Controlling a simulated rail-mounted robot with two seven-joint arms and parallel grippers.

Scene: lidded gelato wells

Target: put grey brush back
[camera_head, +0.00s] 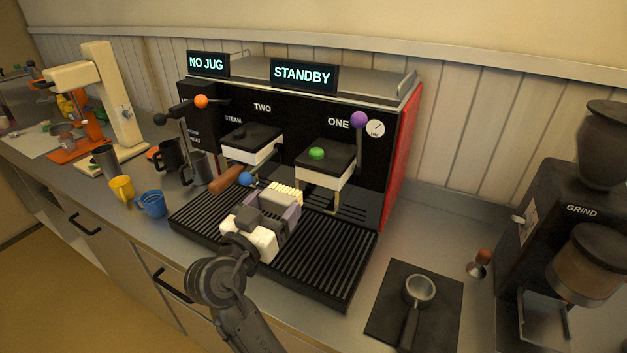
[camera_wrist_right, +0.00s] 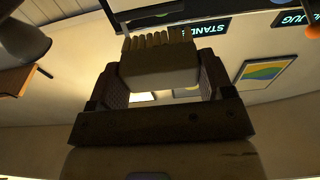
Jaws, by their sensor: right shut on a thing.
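My right gripper (camera_head: 272,207) is over the drip tray (camera_head: 335,262) of the coffee machine, in front of the group marked ONE. It is shut on the grey brush, whose pale bristles (camera_head: 286,192) point away from the gripper toward the machine. In the right wrist view the brush's blocky body (camera_wrist_right: 160,68) sits between the two fingers, with the bristles (camera_wrist_right: 158,40) beyond it. The gripper hides much of the brush in the head view. My left gripper is not in view.
The machine (camera_head: 400,165) stands behind, its displays reading NO JUG and STANDBY. A dark mat (camera_head: 446,318) with a portafilter (camera_head: 418,290) lies to the right, near the grinder (camera_head: 545,220). Blue (camera_head: 152,204) and yellow (camera_head: 122,189) cups stand to the left.

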